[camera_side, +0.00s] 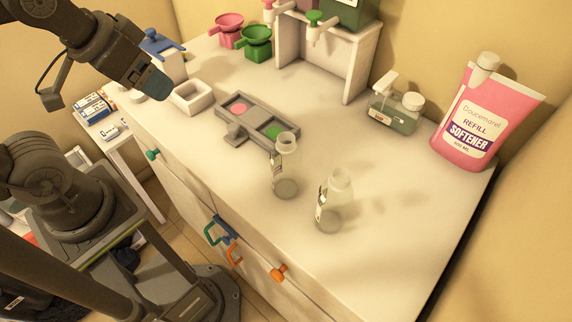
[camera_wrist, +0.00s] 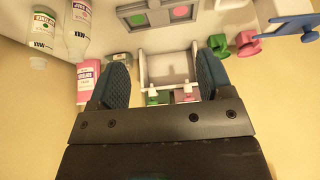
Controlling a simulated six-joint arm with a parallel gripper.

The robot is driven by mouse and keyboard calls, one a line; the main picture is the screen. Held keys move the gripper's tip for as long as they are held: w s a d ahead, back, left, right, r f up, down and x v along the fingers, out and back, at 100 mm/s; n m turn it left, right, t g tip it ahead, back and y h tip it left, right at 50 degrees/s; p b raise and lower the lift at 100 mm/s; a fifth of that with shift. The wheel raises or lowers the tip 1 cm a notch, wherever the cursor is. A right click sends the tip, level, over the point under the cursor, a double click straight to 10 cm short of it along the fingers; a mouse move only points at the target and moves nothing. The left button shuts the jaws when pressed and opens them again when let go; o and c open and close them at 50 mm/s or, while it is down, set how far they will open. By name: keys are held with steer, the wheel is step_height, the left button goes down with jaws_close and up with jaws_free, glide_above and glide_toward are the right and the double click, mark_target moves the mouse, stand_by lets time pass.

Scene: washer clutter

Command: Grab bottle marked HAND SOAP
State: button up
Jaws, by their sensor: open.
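Two clear bottles stand on the white counter, the left bottle (camera_side: 286,168) and the right bottle (camera_side: 333,203). A squat pump bottle with greenish contents (camera_side: 393,116) stands farther back near the wall. Their labels are too small to read surely, so I cannot tell which says HAND SOAP. In the wrist view two labelled bottles, one (camera_wrist: 40,38) and another (camera_wrist: 78,28), are at upper left. The pump bottle is partly visible there, beside my left finger. My gripper (camera_wrist: 162,68) is open and empty. In the side view its blue fingertips (camera_side: 155,82) hang at upper left, away from the bottles.
A pink softener pouch (camera_side: 483,120) stands at back right. A grey tray with pink and green discs (camera_side: 257,118) lies behind the bottles. A white stand (camera_side: 358,68), green funnel (camera_side: 256,45) and pink funnel (camera_side: 229,30) are at the back. The counter's front right is clear.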

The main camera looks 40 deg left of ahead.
steer(key=shift+o, duration=1.1)
steer(key=r+g, duration=0.2)
steer(key=g, duration=0.4)
glide_above(288, 148)
steer(key=a, duration=0.1)
steer(key=f, duration=0.4)
steer(key=w+f, duration=0.1)
steer(key=f, duration=0.9)
steer(key=shift+w, duration=0.15)
